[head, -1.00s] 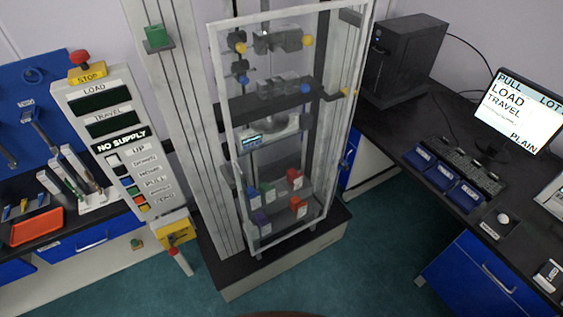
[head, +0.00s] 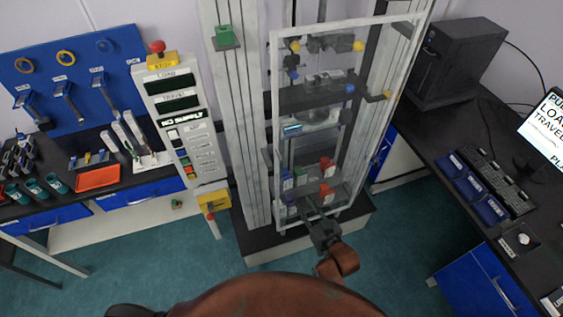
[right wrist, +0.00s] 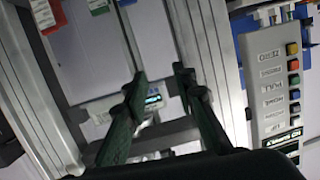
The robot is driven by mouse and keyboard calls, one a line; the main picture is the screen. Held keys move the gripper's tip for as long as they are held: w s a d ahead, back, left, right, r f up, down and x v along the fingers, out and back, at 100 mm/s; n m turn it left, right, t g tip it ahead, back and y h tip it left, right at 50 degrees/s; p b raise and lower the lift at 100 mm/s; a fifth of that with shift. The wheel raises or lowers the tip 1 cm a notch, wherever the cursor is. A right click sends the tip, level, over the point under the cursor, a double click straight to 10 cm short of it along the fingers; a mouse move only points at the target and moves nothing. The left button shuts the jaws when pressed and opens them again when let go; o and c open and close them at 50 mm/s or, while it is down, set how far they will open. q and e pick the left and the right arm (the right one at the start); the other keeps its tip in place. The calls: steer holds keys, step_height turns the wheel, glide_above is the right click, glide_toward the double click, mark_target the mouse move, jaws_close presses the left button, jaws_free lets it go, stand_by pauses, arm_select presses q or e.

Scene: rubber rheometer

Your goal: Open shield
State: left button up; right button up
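The shield (head: 275,110) is a clear panel in a pale frame on the front of the tall testing machine. It stands upright and looks closed over the grips and coloured blocks behind it. A dark bracket with a yellow end (head: 387,96) sticks out at its right edge. My right gripper (head: 312,208) is in front of the shield's lower part; I cannot tell whether it touches. In the right wrist view, its two dark fingers (right wrist: 160,78) are apart with nothing between them. My left gripper is not in view.
A control panel (head: 178,125) with a red stop button stands left of the machine. A blue tool board (head: 75,80) and bench are farther left. A black computer case (head: 455,65) and a desk with blue trays (head: 470,188) are on the right. Green floor lies in front.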

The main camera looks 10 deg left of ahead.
steer(key=s+a+r+n+t+y+p, duration=0.1)
steer(key=a+r+y, duration=0.1)
steer(key=r, duration=0.6)
steer(key=s+a+r+n+y, duration=0.1)
steer(key=s+a+r, duration=0.15)
steer(key=r, duration=0.65)
steer(key=p, duration=0.1)
glide_above(281, 181)
steer(key=shift+w+a+f, duration=0.1)
steer(key=shift+w+f, duration=0.05)
steer(key=shift+w, duration=0.15)
steer(key=shift+c, duration=0.6)
jaws_close()
